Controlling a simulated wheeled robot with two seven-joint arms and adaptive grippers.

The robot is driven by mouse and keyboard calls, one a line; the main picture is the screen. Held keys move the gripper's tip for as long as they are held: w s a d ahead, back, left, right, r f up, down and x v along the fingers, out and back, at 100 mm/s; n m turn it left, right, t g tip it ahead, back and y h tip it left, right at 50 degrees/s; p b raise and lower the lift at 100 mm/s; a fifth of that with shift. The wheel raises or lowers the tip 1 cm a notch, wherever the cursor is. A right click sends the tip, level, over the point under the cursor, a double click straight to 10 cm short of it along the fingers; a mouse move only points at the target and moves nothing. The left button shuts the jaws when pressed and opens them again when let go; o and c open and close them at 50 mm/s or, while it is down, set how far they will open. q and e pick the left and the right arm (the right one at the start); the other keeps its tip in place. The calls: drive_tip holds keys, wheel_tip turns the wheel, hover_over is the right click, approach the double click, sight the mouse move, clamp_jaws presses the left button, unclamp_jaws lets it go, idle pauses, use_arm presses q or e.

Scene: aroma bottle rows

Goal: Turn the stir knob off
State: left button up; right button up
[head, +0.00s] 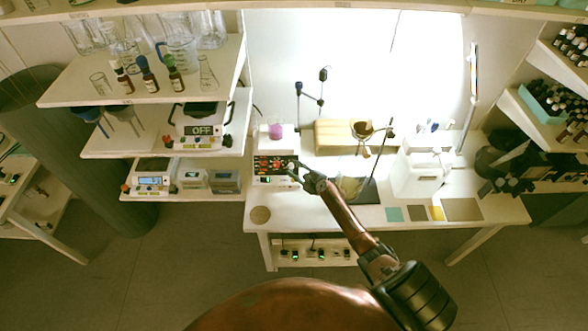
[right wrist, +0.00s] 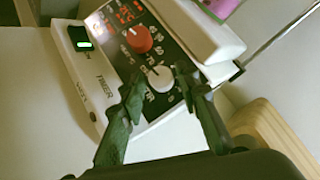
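The hotplate stirrer (head: 262,181) stands on the white table with its dark control panel facing me. In the right wrist view, the panel carries a red knob (right wrist: 138,38) and, lower down, a white knob (right wrist: 159,86). The lettering beside the white knob is partly hidden by a finger. My right gripper (head: 299,171) is at the panel's right side. In the right wrist view, its two dark fingers (right wrist: 157,80) are apart, one on each side of the white knob. I cannot tell whether they touch it. My left gripper is not in view.
A vessel with pink liquid (head: 276,131) is at the stirrer's top. A wooden block (right wrist: 270,135) and a glass funnel stand (head: 362,130) are to the right. Shelves (head: 150,140) hold glassware and devices at left.

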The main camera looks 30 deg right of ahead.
drive_tip(key=shift+o, duration=0.8)
drive_tip(key=shift+s, duration=0.1)
drive_tip(key=shift+s+d, duration=0.1)
drive_tip(key=shift+s, duration=0.25)
drive_tip(key=v, duration=1.1)
drive_tip(key=shift+r, duration=0.1)
